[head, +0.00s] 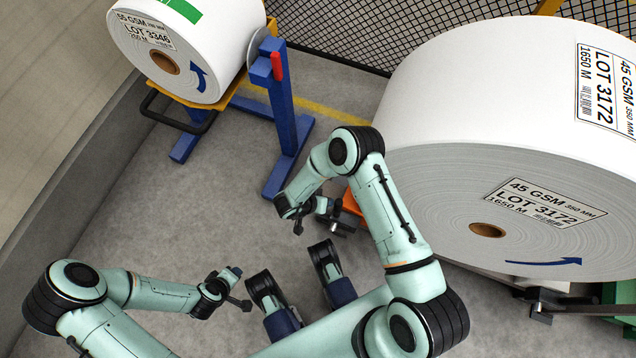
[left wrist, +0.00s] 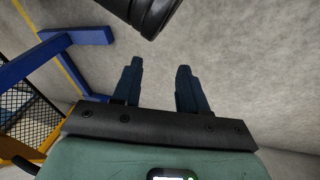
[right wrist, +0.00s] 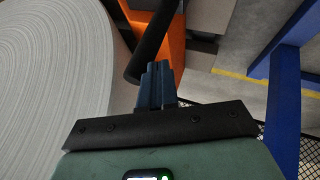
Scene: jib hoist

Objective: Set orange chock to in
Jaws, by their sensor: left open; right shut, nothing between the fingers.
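The orange chock (head: 352,203) is low beside the big white roll, partly hidden behind my right arm in the head view. In the right wrist view it shows as an orange block (right wrist: 172,48) just past my fingertips. A black bar (right wrist: 153,42) crosses in front of it; I cannot tell whether it belongs to the chock. My right gripper (head: 334,207) is shut and empty, its fingertips close beside this bar; contact is unclear. My left gripper (head: 240,288) is open and empty over bare floor, away from the chock. Its spread fingers show in the left wrist view (left wrist: 158,85).
The big roll (head: 430,185) fills the right side. A smaller roll (head: 185,50) rests on a blue and yellow stand (head: 285,110) at the upper left. A mesh fence (head: 330,45) runs behind. A wall edge is at left; grey floor between is clear.

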